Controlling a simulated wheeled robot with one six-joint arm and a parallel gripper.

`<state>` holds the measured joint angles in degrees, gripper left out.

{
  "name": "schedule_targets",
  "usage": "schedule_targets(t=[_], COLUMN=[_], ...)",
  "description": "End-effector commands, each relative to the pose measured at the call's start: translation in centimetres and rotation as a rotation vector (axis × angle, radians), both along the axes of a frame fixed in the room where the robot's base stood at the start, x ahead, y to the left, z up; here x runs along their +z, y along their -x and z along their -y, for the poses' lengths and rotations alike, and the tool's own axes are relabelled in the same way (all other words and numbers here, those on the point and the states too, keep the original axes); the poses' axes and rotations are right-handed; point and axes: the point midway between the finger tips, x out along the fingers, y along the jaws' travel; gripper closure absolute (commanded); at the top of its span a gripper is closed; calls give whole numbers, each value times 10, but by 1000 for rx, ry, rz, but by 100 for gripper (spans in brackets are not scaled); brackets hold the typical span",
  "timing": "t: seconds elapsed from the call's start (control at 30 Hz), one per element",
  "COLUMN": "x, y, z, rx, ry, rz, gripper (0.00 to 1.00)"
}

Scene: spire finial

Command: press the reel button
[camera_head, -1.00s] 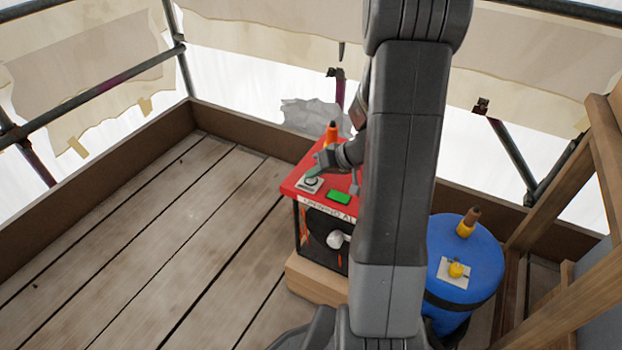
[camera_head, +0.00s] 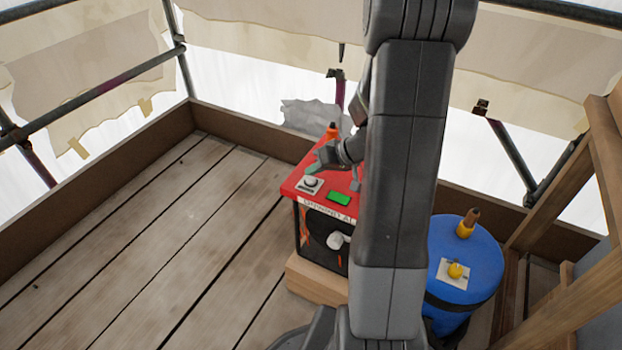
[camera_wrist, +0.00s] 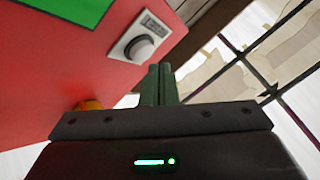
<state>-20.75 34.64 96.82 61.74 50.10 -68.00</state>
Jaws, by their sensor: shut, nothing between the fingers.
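The red-topped box (camera_head: 348,196) stands on a wooden block, with a pale round button on a light square plate (camera_head: 310,184) at its left front corner. My gripper (camera_head: 314,169) is shut and empty, with green fingers. It is above the red top, just behind the button and apart from it. In the wrist view the fingertips (camera_wrist: 160,70) appear below the button plate.
A green rectangle (camera_head: 339,198) is on the red top, right of the button. An orange object (camera_head: 332,131) stands at the box's back edge. A blue drum (camera_head: 465,262) with a yellow knob stands to the right. Planks at the left are clear.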

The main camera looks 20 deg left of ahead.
Motion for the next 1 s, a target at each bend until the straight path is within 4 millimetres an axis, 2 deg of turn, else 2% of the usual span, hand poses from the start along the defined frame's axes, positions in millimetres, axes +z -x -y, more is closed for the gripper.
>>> schedule_targets(t=[0.17, 0.63, 1.0], x=[4, 49, 50], y=[0, 0, 0], z=[0, 0, 0], rx=[1, 1, 1], ry=[0, -1, 0], rz=[1, 2, 1], gripper=[100, 100, 100])
